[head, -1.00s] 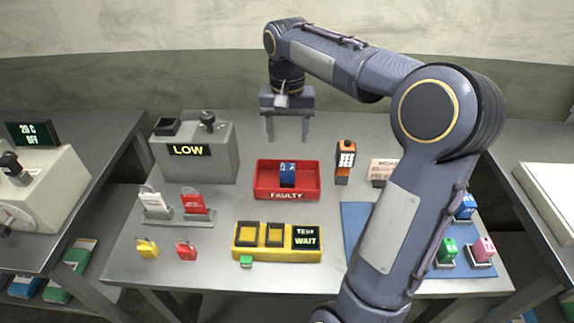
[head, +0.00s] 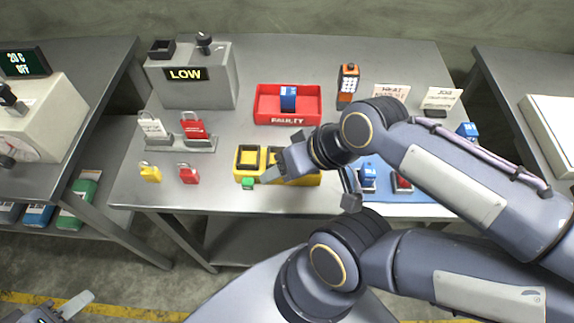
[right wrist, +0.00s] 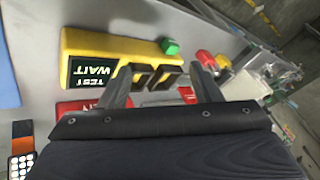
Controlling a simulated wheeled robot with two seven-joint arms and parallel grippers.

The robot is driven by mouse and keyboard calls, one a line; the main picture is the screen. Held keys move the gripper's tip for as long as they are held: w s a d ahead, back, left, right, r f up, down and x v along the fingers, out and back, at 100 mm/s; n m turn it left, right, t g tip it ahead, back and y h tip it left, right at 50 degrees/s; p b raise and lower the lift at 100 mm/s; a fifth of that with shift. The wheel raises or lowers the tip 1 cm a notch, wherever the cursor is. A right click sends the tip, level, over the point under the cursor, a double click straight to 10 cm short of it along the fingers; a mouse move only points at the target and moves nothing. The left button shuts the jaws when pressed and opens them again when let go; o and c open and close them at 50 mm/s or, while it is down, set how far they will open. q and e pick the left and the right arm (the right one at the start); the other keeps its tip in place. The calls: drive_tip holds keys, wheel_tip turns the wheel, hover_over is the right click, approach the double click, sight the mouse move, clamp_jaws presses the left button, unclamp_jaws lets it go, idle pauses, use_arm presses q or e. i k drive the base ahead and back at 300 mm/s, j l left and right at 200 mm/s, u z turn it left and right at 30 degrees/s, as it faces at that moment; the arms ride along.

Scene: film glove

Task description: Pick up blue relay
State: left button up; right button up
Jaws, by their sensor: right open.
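A blue relay (head: 288,98) stands in the red FAULTY tray (head: 262,112). My right gripper (head: 272,173) is above the yellow tester (head: 308,180), apart from the relays. In the right wrist view its fingers (right wrist: 162,84) are spread and empty, with the tester's dark sockets between them. My left gripper (head: 68,307) shows only partly at the bottom left corner, away from the table; its opening is unclear.
Yellow (head: 150,173) and red (head: 188,174) padlocks lie at the left front. My right arm covers much of the mat (head: 425,196).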

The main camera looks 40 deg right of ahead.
sight(469, 132)
drive_tip(key=z, duration=2.75)
drive_tip(key=i+l, duration=0.15)
drive_tip(key=l, duration=0.25)
drive_tip(key=i+l+u, duration=0.15)
drive_tip(key=l, duration=0.2)
drive_tip(key=i+l, duration=0.15)
drive_tip(key=l, duration=0.25)
drive_tip(key=u, duration=1.7)
